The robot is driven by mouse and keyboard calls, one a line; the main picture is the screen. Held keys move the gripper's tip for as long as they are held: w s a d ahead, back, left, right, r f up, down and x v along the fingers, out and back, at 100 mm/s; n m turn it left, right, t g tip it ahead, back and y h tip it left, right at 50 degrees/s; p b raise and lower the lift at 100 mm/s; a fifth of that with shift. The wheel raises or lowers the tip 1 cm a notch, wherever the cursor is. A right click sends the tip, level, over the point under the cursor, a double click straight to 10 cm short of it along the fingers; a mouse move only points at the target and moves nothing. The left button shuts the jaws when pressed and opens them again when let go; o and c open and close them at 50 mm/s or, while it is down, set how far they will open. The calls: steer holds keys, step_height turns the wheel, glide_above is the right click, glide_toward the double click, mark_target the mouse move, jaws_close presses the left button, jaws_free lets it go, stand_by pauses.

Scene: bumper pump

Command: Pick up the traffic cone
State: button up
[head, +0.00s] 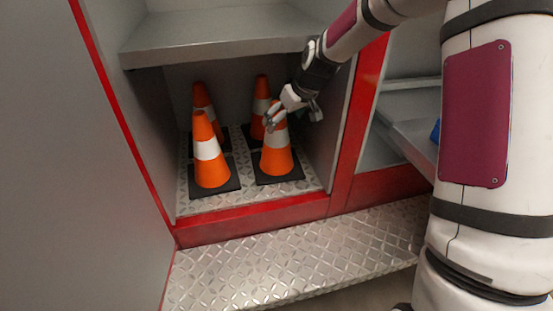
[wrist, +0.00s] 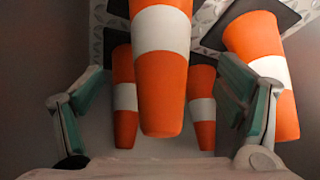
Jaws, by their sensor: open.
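Several orange traffic cones with white bands and black square bases stand upright in a lower compartment. The front right cone (head: 277,160) is under my gripper (head: 293,116), which partly hides its top. The front left cone (head: 211,168) stands beside it, and two more, the back left cone (head: 203,95) and the back right cone (head: 261,97), stand behind. In the wrist view one cone (wrist: 161,70) lies centrally between the open fingers of my gripper (wrist: 163,105), with visible gaps on both sides. Nothing is gripped.
A grey shelf (head: 220,38) hangs above the cones. The compartment has a grey right wall and a red-edged frame (head: 260,218). A diamond-plate step (head: 290,255) lies in front. A grey panel (head: 70,170) stands at left, and other shelves are at right.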

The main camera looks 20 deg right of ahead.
mark_target(278, 129)
steer(key=shift+b+x, duration=0.6)
steer(key=shift+x, duration=2.45)
steer(key=c, duration=1.8)
steer(key=shift+r, duration=0.1)
jaws_close()
steer(key=shift+r, duration=0.15)
